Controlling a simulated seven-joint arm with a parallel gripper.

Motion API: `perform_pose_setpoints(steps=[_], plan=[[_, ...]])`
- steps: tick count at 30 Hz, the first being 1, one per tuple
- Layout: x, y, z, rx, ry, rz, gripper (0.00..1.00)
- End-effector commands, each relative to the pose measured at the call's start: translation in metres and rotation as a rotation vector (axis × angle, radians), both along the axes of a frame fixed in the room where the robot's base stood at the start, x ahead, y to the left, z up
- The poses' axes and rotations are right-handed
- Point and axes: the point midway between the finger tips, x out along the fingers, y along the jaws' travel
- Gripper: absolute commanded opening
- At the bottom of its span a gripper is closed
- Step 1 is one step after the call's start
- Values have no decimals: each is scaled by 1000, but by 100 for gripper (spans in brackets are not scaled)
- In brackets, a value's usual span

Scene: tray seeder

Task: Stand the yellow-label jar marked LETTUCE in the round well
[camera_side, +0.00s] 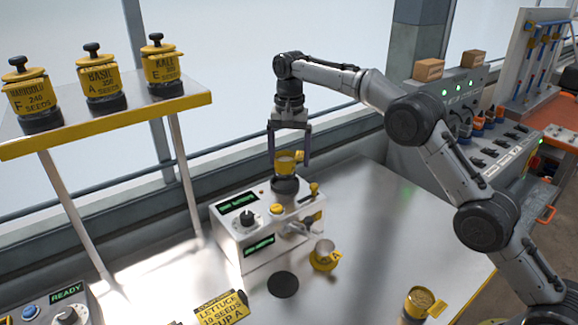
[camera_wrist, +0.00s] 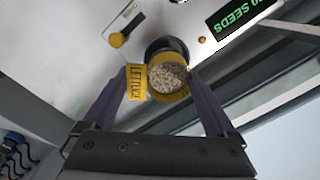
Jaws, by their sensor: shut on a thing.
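The yellow-label jar (camera_side: 285,166) is between the fingers of my gripper (camera_side: 289,160), which is shut on it. In the wrist view the jar (camera_wrist: 168,76) is open at the top, full of pale seeds, and its yellow label reads LETTUCE. It looks upright. The dark round well (camera_side: 285,185) is on top of the white seeder, directly under the jar. In the wrist view the dark well (camera_wrist: 167,46) shows beyond the jar's rim. I cannot tell whether the jar's base is in the well or just above it. My gripper (camera_wrist: 160,82) points down over the machine.
The white seeder (camera_side: 228,228) has a knob, a yellow lever and green displays. A yellow cup (camera_side: 324,258) and black disc (camera_side: 283,285) are in front. A seed-filled cup (camera_side: 419,302) stands at front right. A shelf (camera_side: 115,120) at left holds three lidded jars. A LETTUCE card (camera_side: 222,310) lies at front.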

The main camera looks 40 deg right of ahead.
Motion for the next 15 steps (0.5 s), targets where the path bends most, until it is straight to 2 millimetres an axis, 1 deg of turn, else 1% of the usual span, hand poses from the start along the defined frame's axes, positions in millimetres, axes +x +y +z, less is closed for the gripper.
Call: perform_pose_setpoints(steps=[3,7,9,15], plan=[[1,0,-15,0,3,0,30],[1,0,-29,0,1,0,30],[1,0,-31,1,-1,0,30],[1,0,-32,0,-1,0,30]])
